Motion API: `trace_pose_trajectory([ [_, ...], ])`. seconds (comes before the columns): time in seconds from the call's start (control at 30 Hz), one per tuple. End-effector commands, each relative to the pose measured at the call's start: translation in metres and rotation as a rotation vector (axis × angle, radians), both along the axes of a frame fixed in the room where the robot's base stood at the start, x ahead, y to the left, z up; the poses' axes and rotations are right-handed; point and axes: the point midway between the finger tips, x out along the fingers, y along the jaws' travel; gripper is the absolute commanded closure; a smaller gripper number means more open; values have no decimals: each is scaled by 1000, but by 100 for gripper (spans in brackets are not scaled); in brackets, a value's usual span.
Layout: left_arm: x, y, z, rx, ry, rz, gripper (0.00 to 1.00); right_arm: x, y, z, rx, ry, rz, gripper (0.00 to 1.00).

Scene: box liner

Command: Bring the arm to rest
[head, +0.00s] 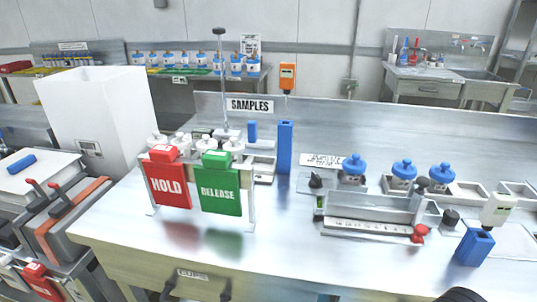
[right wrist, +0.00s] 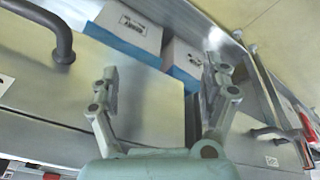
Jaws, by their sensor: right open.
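My right gripper (right wrist: 164,75) shows in the right wrist view with its two fingers spread wide and nothing between them. Beyond the fingertips are grey drawer fronts (right wrist: 100,85) and white-and-blue boxes (right wrist: 130,28); I see no finger touching them. In the head view, neither gripper can be made out; only a dark rounded piece (head: 462,294) cuts into the bottom edge at the right, and I cannot tell what it is. My left gripper is in neither view.
The steel bench (head: 290,245) has clear room at its front middle. On it stand a red HOLD sign (head: 168,188), a green RELEASE sign (head: 219,192), a blue column (head: 285,148) and blue-knobbed jars (head: 403,170). A dark drawer handle (right wrist: 62,35) is near the right gripper.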

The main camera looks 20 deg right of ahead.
Motion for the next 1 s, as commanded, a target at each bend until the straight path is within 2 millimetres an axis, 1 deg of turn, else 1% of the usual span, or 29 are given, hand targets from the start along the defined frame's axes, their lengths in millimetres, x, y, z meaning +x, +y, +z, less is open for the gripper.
trace_pose_trajectory([
  [0.03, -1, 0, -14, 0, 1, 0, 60, -7, -3, -42, 0, 21, -4, 19],
  [0.07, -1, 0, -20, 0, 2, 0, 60, -11, -4, -64, 0, 29, -6, 19],
  [0.1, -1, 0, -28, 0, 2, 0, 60, -18, -7, -96, 1, 39, -9, 19],
  [0.13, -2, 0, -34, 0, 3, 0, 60, -26, -8, -121, 1, 49, -12, 19],
  [0.17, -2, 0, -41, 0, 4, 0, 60, -34, -10, -145, 2, 59, -14, 19],
  [0.2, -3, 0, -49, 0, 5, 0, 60, -46, -12, -177, 3, 70, -17, 19],
  [0.27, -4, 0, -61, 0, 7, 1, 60, -70, -15, -223, 4, 90, -22, 19],
  [0.3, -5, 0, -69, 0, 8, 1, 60, -87, -17, -251, 6, 103, -25, 19],
  [0.37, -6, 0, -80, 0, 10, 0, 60, -113, -18, -287, 7, 118, -29, 19],
  [0.4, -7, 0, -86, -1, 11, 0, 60, -131, -19, -307, 9, 129, -31, 19],
  [0.43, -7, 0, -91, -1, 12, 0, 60, -144, -19, -320, 8, 137, -33, 19],
  [0.5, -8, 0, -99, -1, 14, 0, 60, -171, -20, -343, 10, 150, -37, 19],
  [0.53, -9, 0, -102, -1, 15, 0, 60, -181, -20, -350, 11, 155, -37, 19],
  [0.6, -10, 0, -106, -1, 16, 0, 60, -198, -20, -362, 12, 163, -39, 19],
  [0.67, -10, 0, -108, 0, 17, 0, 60, -209, -20, -368, 13, 167, -40, 19],
  [0.77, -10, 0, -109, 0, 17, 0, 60, -217, -20, -370, 13, 170, -41, 19],
  [1.0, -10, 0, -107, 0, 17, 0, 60, -218, -20, -369, 13, 170, -41, 19],
])
